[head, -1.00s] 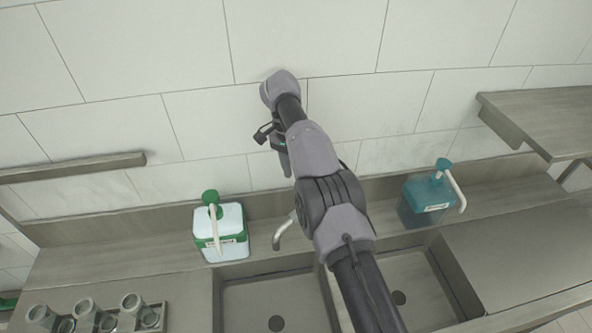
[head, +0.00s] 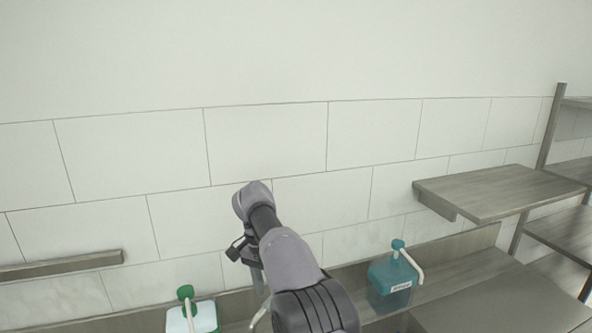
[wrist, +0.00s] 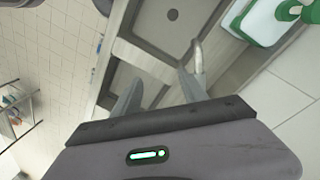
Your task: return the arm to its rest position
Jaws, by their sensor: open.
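My gripper (wrist: 158,92) shows in the wrist view with its two grey fingers apart and nothing held between them. The sink counter lies beyond the fingers. In the head view my arm reaches up from the bottom edge towards the tiled wall, bent at a grey joint. My gripper (head: 256,272) hangs below that joint, seen small and partly hidden behind the arm.
A white-and-green pump dispenser (head: 192,316) stands left of my arm, a teal one (head: 391,282) right of it. The faucet (wrist: 197,58) is near the right finger. A sink basin (wrist: 172,20) lies beyond. A wall shelf (head: 500,190) is at right; a ledge (head: 60,265) at left.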

